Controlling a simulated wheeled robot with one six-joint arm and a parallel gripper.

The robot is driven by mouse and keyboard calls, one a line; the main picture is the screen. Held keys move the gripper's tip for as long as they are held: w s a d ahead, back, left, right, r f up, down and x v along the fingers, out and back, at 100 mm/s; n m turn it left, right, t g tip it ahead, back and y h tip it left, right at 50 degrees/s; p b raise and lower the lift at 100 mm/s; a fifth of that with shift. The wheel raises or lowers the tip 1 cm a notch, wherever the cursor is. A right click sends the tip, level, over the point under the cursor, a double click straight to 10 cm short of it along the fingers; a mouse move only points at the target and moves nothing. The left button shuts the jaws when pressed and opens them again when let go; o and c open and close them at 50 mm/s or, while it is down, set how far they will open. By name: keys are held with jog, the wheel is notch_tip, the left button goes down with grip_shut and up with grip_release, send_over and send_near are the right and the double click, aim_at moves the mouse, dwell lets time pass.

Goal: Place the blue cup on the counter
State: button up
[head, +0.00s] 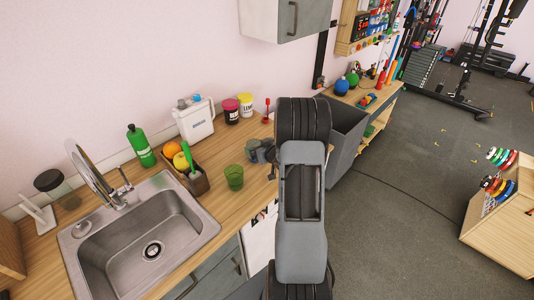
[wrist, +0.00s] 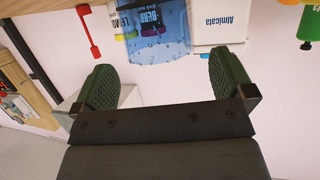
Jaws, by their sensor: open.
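In the wrist view, which looks upside down, a see-through blue cup (wrist: 157,30) shows at the top centre, beyond my fingertips. My gripper (wrist: 163,62) is open, with its two dark green pads apart and nothing held between them. The cup lies between the pads in the picture's width; how far off it is I cannot tell. In the head view my gripper (head: 262,151) is low over the counter (head: 205,222), partly hidden by my arm. I cannot make out the blue cup there.
A green cup (head: 234,177) stands on the counter left of my gripper. A wooden box (head: 197,184) with fruit, a white container (head: 195,121), two jars (head: 238,109) and a green bottle (head: 141,146) stand near the wall. The sink (head: 145,240) is at left.

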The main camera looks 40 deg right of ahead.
jog(key=d+b+v, duration=0.1)
jog(key=v, duration=0.8)
jog(key=s+a+r+g+h, duration=0.1)
jog(key=a+r+g+h, duration=0.25)
jog(key=a+r, duration=0.6)
jog(key=s+a+r+g+y, duration=0.3)
jog(key=s+a+g, duration=0.3)
jog(key=s+a, duration=0.8)
jog(key=a+y, duration=0.1)
jog(key=a, duration=0.2)
jog(key=shift+n, duration=0.4)
jog(key=shift+w+a+y, duration=0.1)
jog(key=shift+y, duration=0.15)
